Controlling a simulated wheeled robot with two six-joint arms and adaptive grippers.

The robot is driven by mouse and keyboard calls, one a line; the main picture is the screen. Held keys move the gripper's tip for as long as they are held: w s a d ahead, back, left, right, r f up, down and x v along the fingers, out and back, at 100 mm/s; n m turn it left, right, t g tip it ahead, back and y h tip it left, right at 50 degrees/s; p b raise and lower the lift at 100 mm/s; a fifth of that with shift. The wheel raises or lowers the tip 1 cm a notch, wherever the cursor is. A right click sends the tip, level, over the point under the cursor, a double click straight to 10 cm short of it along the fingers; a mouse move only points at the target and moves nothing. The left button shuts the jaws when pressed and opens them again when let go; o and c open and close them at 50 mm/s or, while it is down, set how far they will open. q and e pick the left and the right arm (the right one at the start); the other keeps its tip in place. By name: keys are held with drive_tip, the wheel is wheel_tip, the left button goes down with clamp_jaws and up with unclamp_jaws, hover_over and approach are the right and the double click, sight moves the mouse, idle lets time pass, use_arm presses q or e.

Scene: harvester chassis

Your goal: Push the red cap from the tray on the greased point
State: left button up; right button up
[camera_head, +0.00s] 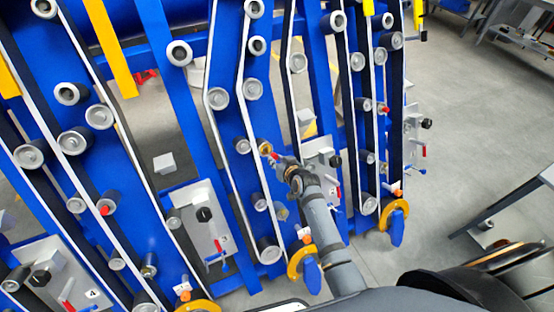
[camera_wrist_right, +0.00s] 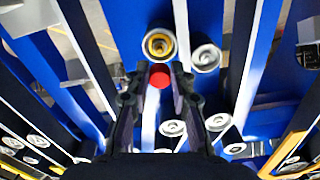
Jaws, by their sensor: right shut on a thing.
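The red cap (camera_wrist_right: 159,76) is between the fingertips of my right gripper (camera_wrist_right: 160,85) in the right wrist view; the gripper is shut on it. In the head view the right gripper (camera_head: 276,158) reaches in from the lower right, and the cap is only a small red spot at its tip. A point with a yellow grease ring (camera_wrist_right: 159,45) lies just beyond the cap; it also shows in the head view (camera_head: 264,147). Whether the cap touches it cannot be told. The tray is not clearly in view. My left gripper is out of view.
Blue chassis beams with belts and grey rollers (camera_head: 243,146) surround the gripper. Red caps sit on other points, at the lower left (camera_head: 105,210) and right (camera_head: 386,108). Numbered grey plates (camera_head: 202,228) stick out low down. Open floor (camera_head: 470,130) lies to the right.

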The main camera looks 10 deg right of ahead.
drive_tip(key=b+x, duration=0.3)
drive_tip(key=x, duration=0.2)
drive_tip(key=shift+s, duration=0.1)
idle(0.4)
idle(0.3)
drive_tip(key=shift+p, duration=0.3)
idle(0.4)
